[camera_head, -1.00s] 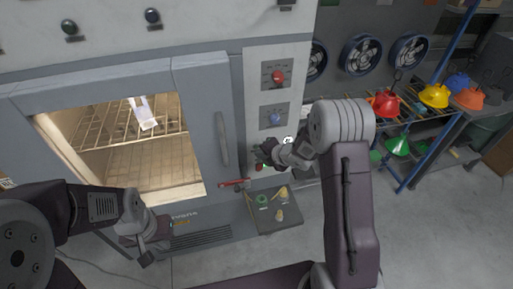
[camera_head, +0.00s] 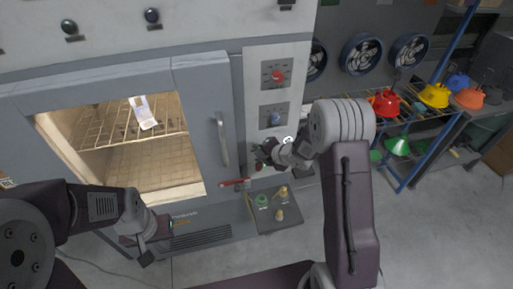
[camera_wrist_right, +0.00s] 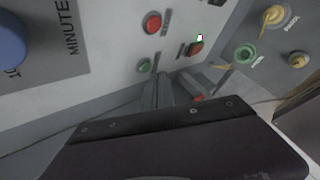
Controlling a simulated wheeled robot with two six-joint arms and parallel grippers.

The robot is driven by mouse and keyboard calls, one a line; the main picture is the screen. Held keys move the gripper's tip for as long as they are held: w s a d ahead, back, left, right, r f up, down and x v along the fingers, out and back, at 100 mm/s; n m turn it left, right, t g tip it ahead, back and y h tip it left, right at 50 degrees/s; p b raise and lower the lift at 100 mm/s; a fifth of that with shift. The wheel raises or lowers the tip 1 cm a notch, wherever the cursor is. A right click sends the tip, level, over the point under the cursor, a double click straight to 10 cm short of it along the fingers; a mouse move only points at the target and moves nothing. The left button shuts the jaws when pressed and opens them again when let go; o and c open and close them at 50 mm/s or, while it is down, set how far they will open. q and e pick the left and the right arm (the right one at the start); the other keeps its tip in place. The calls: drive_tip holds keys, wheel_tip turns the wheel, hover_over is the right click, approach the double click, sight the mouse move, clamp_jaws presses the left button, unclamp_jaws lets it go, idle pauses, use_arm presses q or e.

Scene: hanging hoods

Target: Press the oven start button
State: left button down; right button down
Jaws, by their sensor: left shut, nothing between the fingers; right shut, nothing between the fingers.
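The oven (camera_head: 203,110) stands at the left with its glass door shut and its inside lit. A green button (camera_wrist_right: 144,66) and a red button (camera_wrist_right: 152,22) sit on its light control panel (camera_wrist_right: 110,50); their labels are too small to read. My right gripper (camera_head: 262,158) is shut and empty, at the lower part of this panel. In the right wrist view, its fingertips (camera_wrist_right: 167,78) are just below and right of the green button; I cannot tell whether they touch anything. My left gripper (camera_head: 158,232) is shut and empty in front of the oven's lower left part.
A red knob (camera_head: 278,76) and a blue knob (camera_head: 276,118) are higher on the panel. A red and green switch (camera_wrist_right: 196,47) is near the fingers. A lower grey box carries a green button (camera_wrist_right: 245,53) and yellow knobs (camera_wrist_right: 273,15). A rack with coloured hoods (camera_head: 433,96) stands right.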

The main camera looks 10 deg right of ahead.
drive_tip(key=shift+w, duration=0.2)
idle(0.6)
drive_tip(key=shift+w, duration=0.25)
drive_tip(key=shift+w, duration=0.4)
idle(0.7)
drive_tip(key=shift+s+b, duration=0.35)
drive_tip(key=shift+s, duration=0.45)
